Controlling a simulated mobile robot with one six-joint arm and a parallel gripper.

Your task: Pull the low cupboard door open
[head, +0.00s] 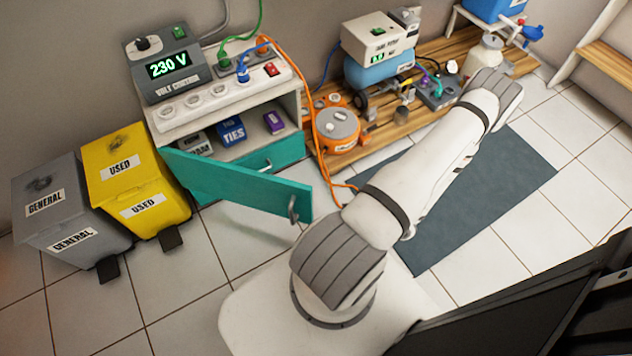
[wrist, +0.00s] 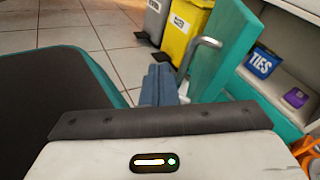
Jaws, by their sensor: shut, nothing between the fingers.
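The low cupboard (head: 291,106) has its teal door (head: 235,186) standing well open, swung outward from its left side. The door's grey metal handle (head: 292,208) is near its free end. In the wrist view the door (wrist: 228,42) rises ahead and to the right, with its handle (wrist: 207,42) facing me. My gripper (wrist: 160,78) is shut and empty, with its blue-grey fingers left of and below the handle. I cannot tell whether they touch the door. My gripper is hidden in the head view.
Inside the cupboard are a blue TIES box (head: 231,132) and a purple box (head: 273,122). A teal drawer front (head: 285,152) is below. Yellow (head: 135,185) and grey (head: 68,208) bins stand left of the door. An orange cable (head: 315,130) hangs right of the cupboard.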

